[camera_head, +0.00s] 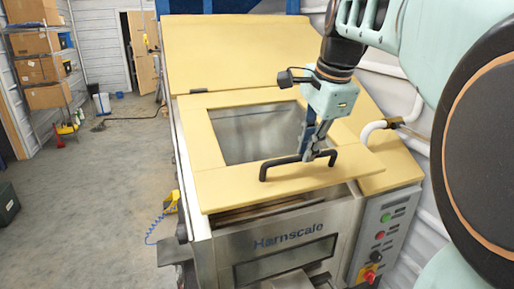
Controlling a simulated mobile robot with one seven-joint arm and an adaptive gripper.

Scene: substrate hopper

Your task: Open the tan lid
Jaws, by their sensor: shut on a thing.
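The tan lid (232,176) is a panel with a clear window (255,132), on top of the metal hopper (285,240). Its front edge stands a little above the hopper body, with a dark gap below it. A black bar handle (280,163) is fixed near the lid's front edge. My gripper (311,155) reaches down from the upper right and is shut on the handle towards its right part. The fingertips partly hide the bar there.
A control panel (379,235) with several buttons and a red knob is on the hopper's right front. A tan sloped panel (225,50) rises behind the lid. Shelving with cardboard boxes (40,68) stands far left. The grey floor (95,185) at left is mostly clear.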

